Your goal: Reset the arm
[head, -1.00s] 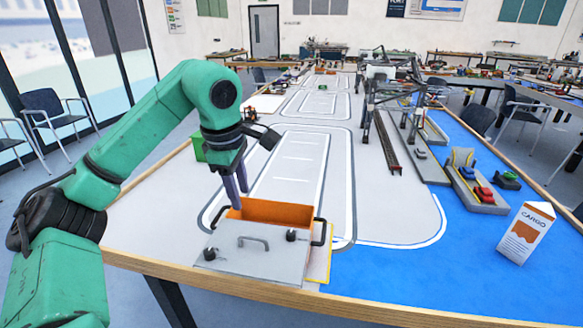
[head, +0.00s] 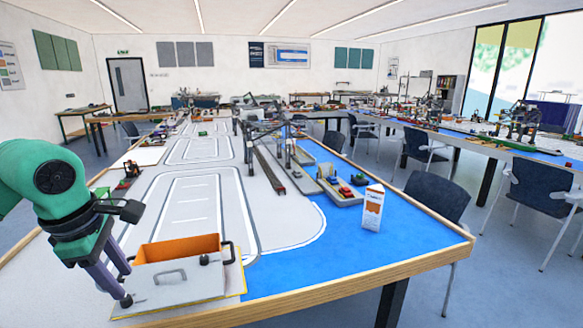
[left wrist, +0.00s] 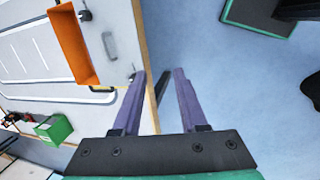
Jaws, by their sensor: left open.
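My left gripper (head: 126,285) is at the lower left in the head view, pointing down at the left front of a grey box with an orange inside. In the left wrist view its two purple fingers (left wrist: 158,85) are apart with nothing held between them. The table edge and the floor show beyond them. The box (head: 172,280) has a grey lid or panel with a handle, and its orange inside (head: 180,249) is uncovered. The box also shows in the left wrist view (left wrist: 122,45), left of the fingers. I cannot tell whether a fingertip touches it. My right gripper is out of view.
The table's wooden rim (head: 330,289) runs along the front. A white cargo carton (head: 372,208) stands on the blue area at the right. Model gantry cranes (head: 289,145) stand farther back. The blue area is mostly clear.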

